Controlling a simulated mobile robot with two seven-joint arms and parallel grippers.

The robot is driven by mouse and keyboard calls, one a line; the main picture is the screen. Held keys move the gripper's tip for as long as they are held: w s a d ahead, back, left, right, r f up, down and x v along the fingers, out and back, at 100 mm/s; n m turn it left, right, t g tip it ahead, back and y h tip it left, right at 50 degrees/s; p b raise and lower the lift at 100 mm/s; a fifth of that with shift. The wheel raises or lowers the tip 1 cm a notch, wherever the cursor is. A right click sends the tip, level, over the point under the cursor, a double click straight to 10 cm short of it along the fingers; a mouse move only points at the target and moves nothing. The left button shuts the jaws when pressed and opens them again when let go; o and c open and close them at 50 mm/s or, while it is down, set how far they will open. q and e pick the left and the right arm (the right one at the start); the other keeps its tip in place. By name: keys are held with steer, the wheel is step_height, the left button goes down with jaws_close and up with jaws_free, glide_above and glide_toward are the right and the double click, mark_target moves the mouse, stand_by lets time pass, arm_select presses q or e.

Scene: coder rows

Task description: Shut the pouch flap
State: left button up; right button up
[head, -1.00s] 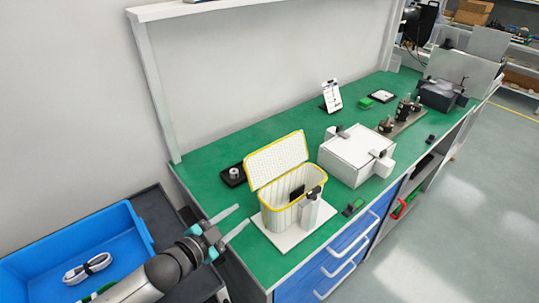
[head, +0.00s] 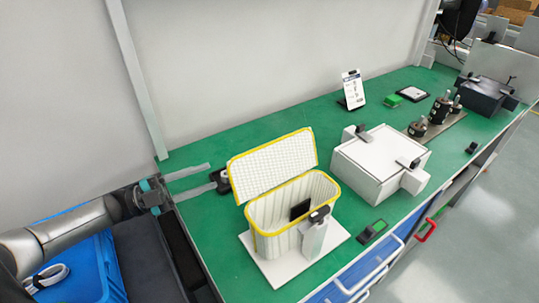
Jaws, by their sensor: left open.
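The pouch (head: 275,240) is a white ribbed container with a yellow rim, standing on a white base plate (head: 333,240). Its flap (head: 275,162), white with a yellow edge, stands raised and leans back from the rear rim, so the mouth is open. A dark piece (head: 300,209) shows inside. My right gripper is not in view.
A grey clamp post (head: 314,234) stands at the pouch's front. A white box (head: 375,160) with dark clamps sits to the right. A dark fixture (head: 221,180) lies behind the flap's left edge, near my fingers. Green bench top is free behind the flap.

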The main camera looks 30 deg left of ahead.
mark_target(266, 157)
arm_select(q)
steer(key=p+x, duration=0.1)
steer(key=x, duration=1.4)
steer(key=shift+c, duration=0.3)
jaws_close()
stand_by(0.6)
